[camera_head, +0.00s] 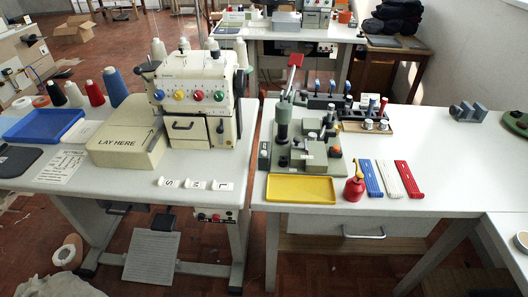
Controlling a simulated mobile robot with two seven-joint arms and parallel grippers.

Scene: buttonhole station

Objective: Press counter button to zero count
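The cream buttonhole machine (197,90) stands on the left table, with a row of coloured knobs (189,95) across its front. The counter and its button are too small to tell for sure. A small switch box (215,215) with red and other buttons hangs under that table's front edge. A dark panel (264,157) with a pale round spot sits at the left of the green press (299,135) on the right table. Neither of my grippers shows in the head view.
A "LAY HERE" block (127,142), blue tray (45,125) and thread cones (115,87) crowd the left table. The right table holds a yellow tray (300,188), red oil can (354,187) and coloured strips (391,178). Its right part is mostly clear.

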